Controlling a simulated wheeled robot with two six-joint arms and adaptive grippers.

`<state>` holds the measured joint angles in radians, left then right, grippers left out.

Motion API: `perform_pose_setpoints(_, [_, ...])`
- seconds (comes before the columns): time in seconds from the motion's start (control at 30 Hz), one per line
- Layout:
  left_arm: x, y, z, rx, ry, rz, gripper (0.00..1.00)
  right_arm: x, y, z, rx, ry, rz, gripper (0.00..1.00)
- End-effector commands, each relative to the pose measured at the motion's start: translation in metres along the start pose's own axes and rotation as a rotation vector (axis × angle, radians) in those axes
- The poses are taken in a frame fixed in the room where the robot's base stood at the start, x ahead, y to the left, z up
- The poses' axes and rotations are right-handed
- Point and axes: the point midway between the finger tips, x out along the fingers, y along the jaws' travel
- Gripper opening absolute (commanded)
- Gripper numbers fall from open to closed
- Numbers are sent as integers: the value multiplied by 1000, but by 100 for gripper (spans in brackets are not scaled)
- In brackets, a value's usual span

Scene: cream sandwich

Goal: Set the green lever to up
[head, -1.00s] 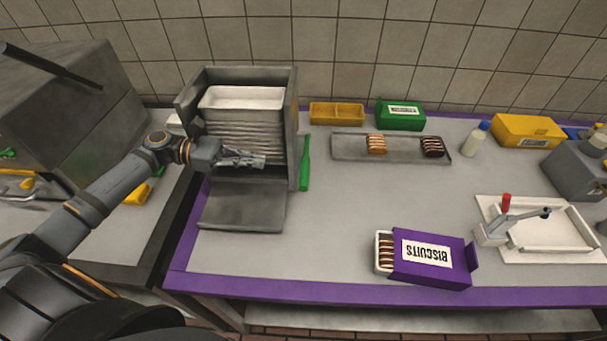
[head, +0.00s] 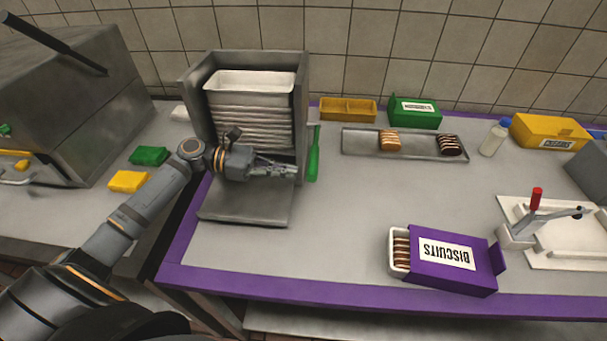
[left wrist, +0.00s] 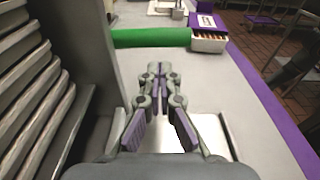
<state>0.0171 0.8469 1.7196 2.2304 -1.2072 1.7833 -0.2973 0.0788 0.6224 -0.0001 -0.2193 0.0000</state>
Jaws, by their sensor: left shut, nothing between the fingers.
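The green lever (head: 314,155) is on the right side of the grey tray dispenser (head: 301,120). Its thick grip end hangs down, so it points downward. In the left wrist view the green lever (left wrist: 150,38) lies across the picture just beyond the fingertips. My left gripper (head: 294,171) is in front of the dispenser's stack, just left of the lever's lower part. Its fingers are shut with nothing between them, and a small gap to the lever seems to show. In the left wrist view the shut fingertips (left wrist: 156,72) point toward the lever. My right gripper is not in view.
The dispenser holds a stack of white trays (head: 250,82) above a grey ledge (head: 240,206). A purple biscuit box (head: 470,265) lies at the front. A metal tray (head: 420,145) with biscuits is behind. The counter right of the lever is clear.

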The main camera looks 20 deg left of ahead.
Motion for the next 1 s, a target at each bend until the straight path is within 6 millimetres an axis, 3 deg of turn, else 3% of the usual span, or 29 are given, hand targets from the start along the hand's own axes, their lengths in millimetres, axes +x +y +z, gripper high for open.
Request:
perform_pose_setpoints(0.1, [21,0,2,1,-6,0,0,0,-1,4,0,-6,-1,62])
perform_pose_setpoints(0.3, [40,0,1,0,-1,-1,0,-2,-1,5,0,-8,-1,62])
perform_pose_setpoints(0.73, [43,0,1,-4,1,0,0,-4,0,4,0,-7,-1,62])
perform_pose_setpoints(1.0, [41,-2,18,-70,0,-10,0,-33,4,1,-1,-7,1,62])
